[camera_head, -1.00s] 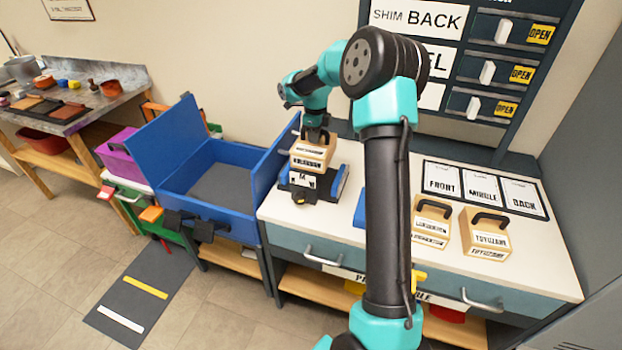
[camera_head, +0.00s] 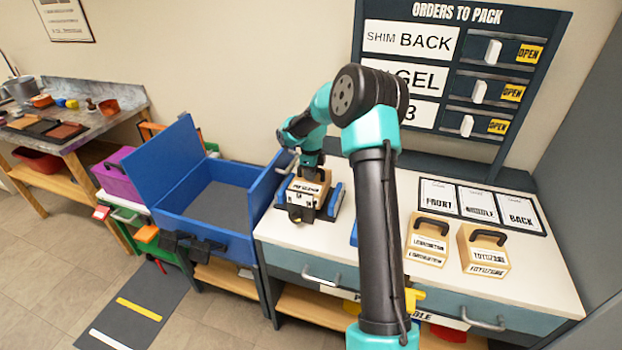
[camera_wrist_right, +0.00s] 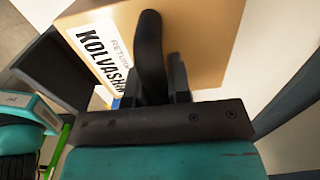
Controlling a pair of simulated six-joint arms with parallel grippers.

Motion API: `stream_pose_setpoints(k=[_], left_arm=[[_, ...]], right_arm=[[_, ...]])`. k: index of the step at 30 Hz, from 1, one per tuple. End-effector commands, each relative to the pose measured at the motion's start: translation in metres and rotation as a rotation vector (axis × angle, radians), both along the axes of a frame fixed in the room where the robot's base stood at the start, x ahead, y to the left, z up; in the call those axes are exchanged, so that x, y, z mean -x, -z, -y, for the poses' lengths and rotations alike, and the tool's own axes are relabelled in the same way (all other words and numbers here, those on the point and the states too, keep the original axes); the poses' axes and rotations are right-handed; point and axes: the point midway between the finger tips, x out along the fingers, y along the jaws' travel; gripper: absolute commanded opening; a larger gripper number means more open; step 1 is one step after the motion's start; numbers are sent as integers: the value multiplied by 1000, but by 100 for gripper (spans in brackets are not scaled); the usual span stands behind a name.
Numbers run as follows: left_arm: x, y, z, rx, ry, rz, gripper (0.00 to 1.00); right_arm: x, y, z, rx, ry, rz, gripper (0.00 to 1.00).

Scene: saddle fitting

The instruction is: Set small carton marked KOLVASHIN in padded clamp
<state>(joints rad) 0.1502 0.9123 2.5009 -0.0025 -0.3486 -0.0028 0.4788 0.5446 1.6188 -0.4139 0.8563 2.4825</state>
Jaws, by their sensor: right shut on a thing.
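The small tan carton marked KOLVASHIN (camera_head: 308,189) is in the head view, low between the blue pads of the padded clamp (camera_head: 335,203) on the white bench. I cannot tell whether its bottom touches the clamp base. My right gripper (camera_head: 313,168) is above it, shut on its dark handle. In the right wrist view the carton (camera_wrist_right: 205,40) fills the upper part, its KOLVASHIN label partly visible, with the handle (camera_wrist_right: 150,45) between the fingers. My left gripper is not seen.
Two other tan cartons with handles, one on the left (camera_head: 428,240) and one on the right (camera_head: 484,250), stand on the bench. Behind them lie FRONT, MIDDLE and BACK cards. An open blue box (camera_head: 210,235) stands left of the clamp. The order board (camera_head: 410,70) is behind.

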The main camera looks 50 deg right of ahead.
Motion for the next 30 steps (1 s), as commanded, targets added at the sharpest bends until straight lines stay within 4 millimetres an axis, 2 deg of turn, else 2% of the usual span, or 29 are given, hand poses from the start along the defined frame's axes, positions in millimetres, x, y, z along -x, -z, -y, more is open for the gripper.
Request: stream_pose_setpoints(k=[3, 6, 18, 19, 26, 30], left_arm=[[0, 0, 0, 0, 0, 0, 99], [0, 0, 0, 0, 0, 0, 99], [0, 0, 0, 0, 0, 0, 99], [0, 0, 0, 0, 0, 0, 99], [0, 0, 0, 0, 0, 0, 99], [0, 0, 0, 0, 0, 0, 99]], right_arm=[[0, 16, 0, -1, 0, -2, 0], [0, 23, 0, 0, 0, 1, 0], [0, 26, 0, 0, 0, 1, 0], [0, 26, 0, 1, 0, 0, 20], [0, 26, 0, 0, 0, 0, 42], [0, 26, 0, 0, 0, 0, 44]])
